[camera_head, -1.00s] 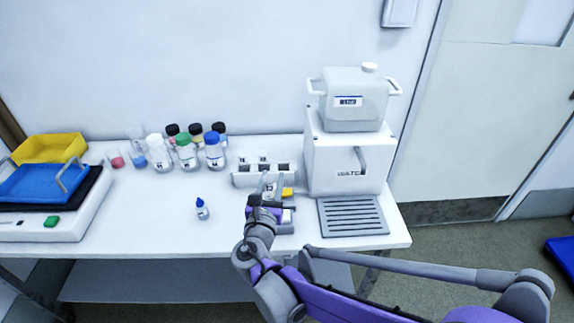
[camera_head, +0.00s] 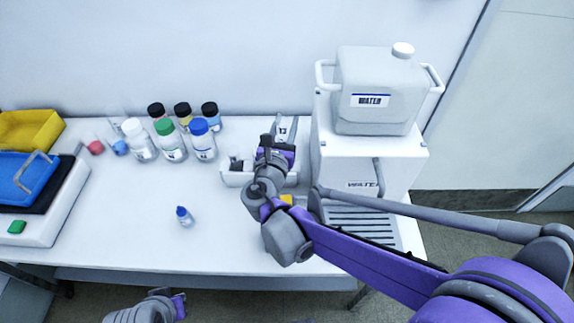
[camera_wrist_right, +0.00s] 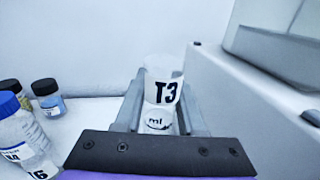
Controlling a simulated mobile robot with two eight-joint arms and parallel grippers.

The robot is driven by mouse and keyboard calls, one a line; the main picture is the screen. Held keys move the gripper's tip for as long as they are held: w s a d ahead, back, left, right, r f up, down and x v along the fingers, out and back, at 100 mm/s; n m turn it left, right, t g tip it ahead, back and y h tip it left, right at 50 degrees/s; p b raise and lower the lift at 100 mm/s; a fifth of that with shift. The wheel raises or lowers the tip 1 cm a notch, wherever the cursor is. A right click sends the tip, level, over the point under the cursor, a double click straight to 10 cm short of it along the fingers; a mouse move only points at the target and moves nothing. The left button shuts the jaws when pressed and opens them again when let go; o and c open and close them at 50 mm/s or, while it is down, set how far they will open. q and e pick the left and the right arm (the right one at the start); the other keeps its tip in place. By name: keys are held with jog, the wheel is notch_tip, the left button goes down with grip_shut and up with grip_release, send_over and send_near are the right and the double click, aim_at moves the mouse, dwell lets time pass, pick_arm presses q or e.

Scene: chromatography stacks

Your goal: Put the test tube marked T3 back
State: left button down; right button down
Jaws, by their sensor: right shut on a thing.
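The test tube marked T3 (camera_wrist_right: 163,90) is white-capped with a dark T3 label. My right gripper (camera_wrist_right: 160,108) is shut on it, with one finger on each side. In the head view my right gripper (camera_head: 283,138) holds the tube (camera_head: 282,127) at the right end of the white rack (camera_head: 232,180). I cannot tell whether the tube's lower end is inside a slot. The arm hides much of the rack; a tube (camera_head: 236,161) shows at its left. My left gripper (camera_head: 165,307) is partly in view at the bottom edge, its jaws unclear.
The white water dispenser (camera_head: 365,165) stands close on the right of the gripper, with a water jug (camera_head: 375,95) on top. Several capped bottles (camera_head: 170,145) stand left of the rack.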

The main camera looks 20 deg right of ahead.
jog(key=shift+w+f, duration=0.1)
jog(key=shift+f, duration=0.3)
notch_tip(320, 180, down, 5)
jog(key=shift+f+b, duration=0.1)
jog(key=shift+b, duration=0.8)
jog(key=shift+f+b, duration=0.6)
jog(key=shift+f, duration=1.4)
jog(key=shift+f, duration=0.15)
jog(key=c, duration=0.5)
grip_release()
